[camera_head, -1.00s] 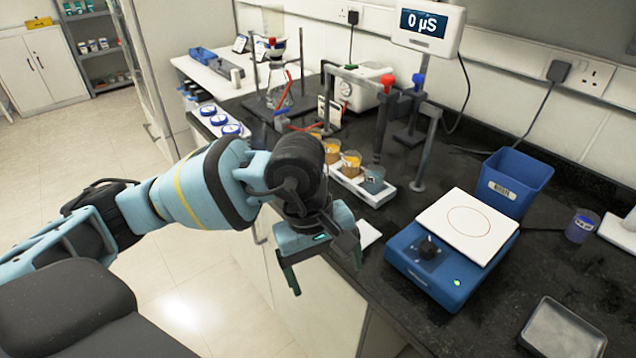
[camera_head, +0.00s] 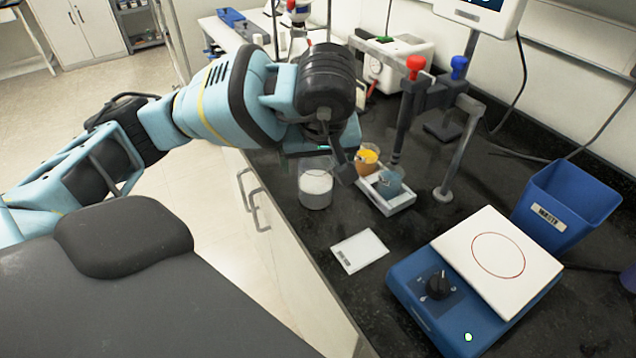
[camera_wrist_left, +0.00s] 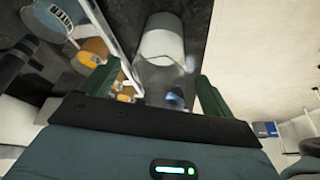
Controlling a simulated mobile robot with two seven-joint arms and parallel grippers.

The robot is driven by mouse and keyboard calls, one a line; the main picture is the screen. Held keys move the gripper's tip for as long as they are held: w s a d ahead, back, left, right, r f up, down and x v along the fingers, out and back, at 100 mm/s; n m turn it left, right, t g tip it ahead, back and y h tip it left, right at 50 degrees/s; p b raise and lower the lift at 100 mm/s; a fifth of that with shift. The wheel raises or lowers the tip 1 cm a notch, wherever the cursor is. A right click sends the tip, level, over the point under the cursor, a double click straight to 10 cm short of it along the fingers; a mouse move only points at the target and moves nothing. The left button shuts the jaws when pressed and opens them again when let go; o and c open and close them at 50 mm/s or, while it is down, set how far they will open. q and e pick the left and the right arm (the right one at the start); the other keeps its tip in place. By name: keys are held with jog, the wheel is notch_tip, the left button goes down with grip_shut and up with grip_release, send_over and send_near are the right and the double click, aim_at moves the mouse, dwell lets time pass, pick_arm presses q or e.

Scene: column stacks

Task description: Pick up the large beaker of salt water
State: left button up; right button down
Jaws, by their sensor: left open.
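The large beaker (camera_head: 316,190) is clear glass with whitish contents in its lower part. It stands upright on the black bench near the front edge. My left gripper (camera_head: 327,163) is open at its top, and its wrist hides part of the rim. In the left wrist view the beaker (camera_wrist_left: 163,50) shows between the two spread fingers of the gripper (camera_wrist_left: 157,85). I cannot tell whether the fingers touch the glass. My right gripper is not in view.
A white tray (camera_head: 393,204) with small beakers of orange (camera_head: 367,157) and blue-grey (camera_head: 390,182) contents stands close right of the beaker, by a probe stand (camera_head: 459,150). A white card (camera_head: 359,251), blue stirrer (camera_head: 437,284) and blue bin (camera_head: 566,208) are nearer right.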

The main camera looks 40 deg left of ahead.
aim_at(315, 169)
pick_arm(q)
jog(key=shift+a+f, duration=0.1)
jog(key=shift+f, duration=0.05)
jog(key=x, duration=0.4)
jog(key=shift+w+a+f, duration=0.15)
jog(key=shift+w+f, duration=0.1)
jog(key=shift+f, duration=0.05)
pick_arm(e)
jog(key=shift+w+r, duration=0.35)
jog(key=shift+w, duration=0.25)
pick_arm(q)
jog(key=c, duration=1.2)
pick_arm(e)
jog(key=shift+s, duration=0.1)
pick_arm(q)
jog(key=shift+r, duration=0.15)
